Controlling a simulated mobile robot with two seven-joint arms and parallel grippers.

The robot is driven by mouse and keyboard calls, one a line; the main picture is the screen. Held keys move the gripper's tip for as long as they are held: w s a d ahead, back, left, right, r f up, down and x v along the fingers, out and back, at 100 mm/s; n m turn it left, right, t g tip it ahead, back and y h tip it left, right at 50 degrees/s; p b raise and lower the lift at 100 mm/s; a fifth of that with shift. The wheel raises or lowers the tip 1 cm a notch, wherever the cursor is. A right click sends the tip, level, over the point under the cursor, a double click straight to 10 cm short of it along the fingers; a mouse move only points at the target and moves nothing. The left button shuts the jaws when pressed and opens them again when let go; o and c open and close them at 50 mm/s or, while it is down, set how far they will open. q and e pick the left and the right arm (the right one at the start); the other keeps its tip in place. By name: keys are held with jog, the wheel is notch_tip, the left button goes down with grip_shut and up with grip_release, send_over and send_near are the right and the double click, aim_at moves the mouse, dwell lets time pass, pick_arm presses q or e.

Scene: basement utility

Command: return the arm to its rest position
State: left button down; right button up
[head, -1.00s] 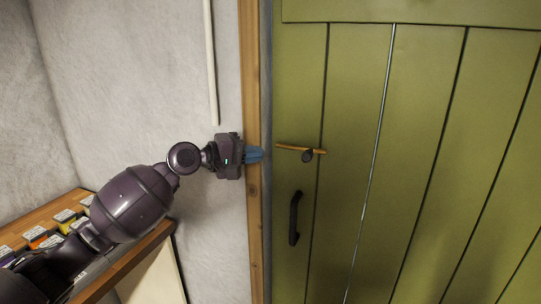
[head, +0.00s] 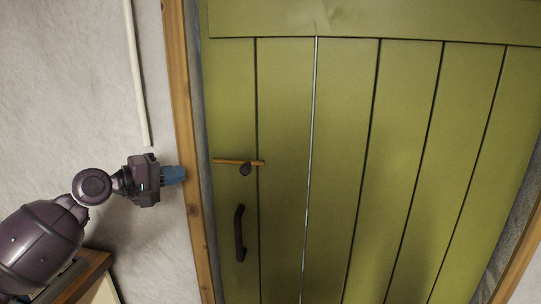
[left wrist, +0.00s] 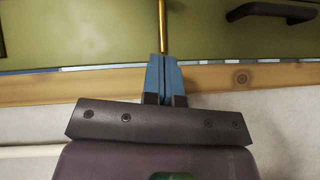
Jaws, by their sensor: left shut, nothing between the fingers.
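My left arm comes in from the left in the head view. Its gripper (head: 183,174) has blue fingers, shut and empty, in front of the wooden door frame (head: 177,120). The gripper also shows in the left wrist view (left wrist: 163,62), with its two blue fingers together. The brass lever handle (head: 232,161) on the green door (head: 345,170) is to the right of the fingertips, with a gap in the head view. In the left wrist view the brass lever (left wrist: 162,25) lines up just beyond the fingertips; I cannot tell the distance there. My right gripper is not in view.
A dark pull handle (head: 239,233) sits below the lever. The door looks closed in its frame. A white pipe (head: 136,75) runs down the pale wall (head: 70,90). A wooden shelf or table edge (head: 92,268) is at the lower left, near my arm.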

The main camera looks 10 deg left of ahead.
pick_arm(q)
jog(key=s+f+m+t+y, duration=0.1)
jog(key=s+f+m+y, duration=0.2)
jog(key=f, duration=0.4)
jog(key=s+a+f+m+t+y, duration=0.1)
jog(key=f+m+t+y, duration=0.1)
jog(key=f+m, duration=0.35)
jog(key=s+f+m+t+y, duration=0.1)
jog(key=s+f+m+y, duration=0.2)
jog(key=f, duration=0.6)
jog(key=s+d+f+n+g+y, duration=0.1)
jog(key=s+f+n+g+y, duration=0.2)
jog(key=s+f, duration=1.7)
jog(key=s+g+y, duration=0.1)
jog(key=s, duration=0.2)
jog(key=shift+d+f, duration=0.3)
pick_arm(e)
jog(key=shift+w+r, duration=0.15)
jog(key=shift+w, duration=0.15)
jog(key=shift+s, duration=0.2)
